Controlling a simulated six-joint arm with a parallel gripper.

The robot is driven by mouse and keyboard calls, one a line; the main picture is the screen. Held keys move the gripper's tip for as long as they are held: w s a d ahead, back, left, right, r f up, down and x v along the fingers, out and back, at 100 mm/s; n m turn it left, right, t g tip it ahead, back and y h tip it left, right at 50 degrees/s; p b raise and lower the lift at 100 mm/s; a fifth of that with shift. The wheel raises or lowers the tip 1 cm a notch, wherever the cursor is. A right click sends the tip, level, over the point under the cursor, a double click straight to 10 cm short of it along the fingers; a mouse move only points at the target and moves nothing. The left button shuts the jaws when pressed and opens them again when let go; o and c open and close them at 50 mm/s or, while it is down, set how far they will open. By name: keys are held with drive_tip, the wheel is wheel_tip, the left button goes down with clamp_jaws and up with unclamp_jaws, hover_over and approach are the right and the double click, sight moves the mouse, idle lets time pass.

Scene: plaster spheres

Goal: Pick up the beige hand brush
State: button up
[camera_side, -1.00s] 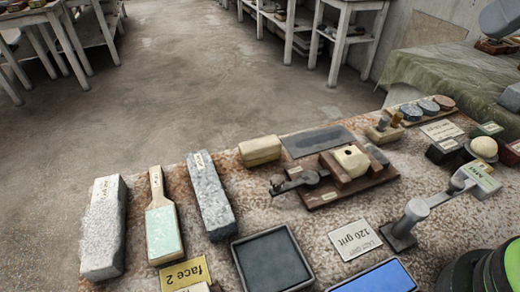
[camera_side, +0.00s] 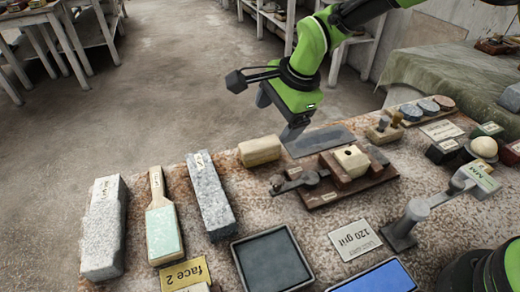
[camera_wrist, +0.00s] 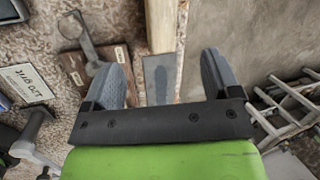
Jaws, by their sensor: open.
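The beige hand brush appears to be the pale beige rounded block (camera_side: 260,151) lying near the far edge of the bench in the side view. It also shows in the wrist view (camera_wrist: 160,25) as a long pale block beyond the fingertips; its top end is cut off by the frame. Any bristles are hidden. My gripper (camera_side: 280,116) is open and empty, above and a little behind and right of the block. In the wrist view my gripper's fingers (camera_wrist: 163,68) stand wide apart, with the block in line with the gap and apart from both fingers.
A flat grey plate (camera_side: 320,141) lies right of the block. A brown wooden fixture (camera_side: 345,190) with a metal arm stands nearer. Left are a speckled stone bar (camera_side: 210,195) and a wooden-handled green pad (camera_side: 163,230). Open floor lies beyond the bench edge.

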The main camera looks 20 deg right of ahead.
sight(262, 144)
drive_tip(key=x, duration=1)
drive_tip(key=shift+w+a+r, duration=0.1)
drive_tip(key=c, duration=1.2)
